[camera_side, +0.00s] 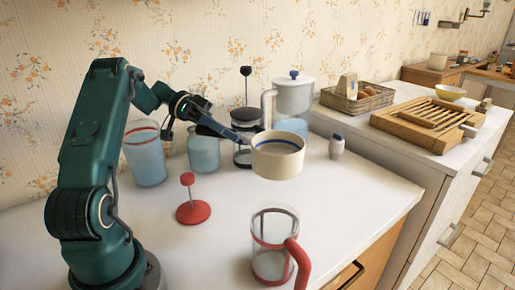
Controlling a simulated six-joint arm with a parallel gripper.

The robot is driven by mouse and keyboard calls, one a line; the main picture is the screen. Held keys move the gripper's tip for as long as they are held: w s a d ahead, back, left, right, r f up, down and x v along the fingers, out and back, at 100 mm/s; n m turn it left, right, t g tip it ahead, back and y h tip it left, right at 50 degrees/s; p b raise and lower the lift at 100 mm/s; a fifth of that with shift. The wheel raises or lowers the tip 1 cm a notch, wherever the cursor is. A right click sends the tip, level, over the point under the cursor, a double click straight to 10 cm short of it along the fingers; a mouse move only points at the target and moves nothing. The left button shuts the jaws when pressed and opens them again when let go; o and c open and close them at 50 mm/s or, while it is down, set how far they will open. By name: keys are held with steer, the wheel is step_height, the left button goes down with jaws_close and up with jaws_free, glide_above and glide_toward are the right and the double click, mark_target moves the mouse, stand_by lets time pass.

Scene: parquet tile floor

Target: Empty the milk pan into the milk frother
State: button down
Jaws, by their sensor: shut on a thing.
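The milk pan (277,166) is cream-coloured with a blue line inside its rim and a bluish handle. My gripper (202,118) is shut on the handle, at the end away from the bowl. The pan is in the air over the counter, nearly upright; what it holds cannot be made out. The milk frother (270,243) appears to be the clear glass jug with a red rim and red handle at the front, standing upright and open below the pan, apart from it. A red plunger lid (192,211) with a knob stands on the counter to its left.
A basket (358,103) and wooden rack (425,125) are right. The counter's front right is clear.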

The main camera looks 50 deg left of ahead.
mark_target(278, 171)
steer(key=shift+a+f, duration=0.1)
steer(key=shift+f, duration=0.1)
steer(key=w+d+f, duration=0.2)
steer(key=d, duration=0.1)
steer(key=w+d+f, duration=0.2)
steer(key=d, duration=0.1)
steer(key=w+d+f, duration=0.2)
steer(key=d+f, duration=0.1)
steer(key=shift+w+d, duration=0.25)
steer(key=shift+w, duration=0.05)
steer(key=shift+f, duration=1.95)
steer(key=c, duration=0.6)
jaws_free()
steer(key=shift+f, duration=0.1)
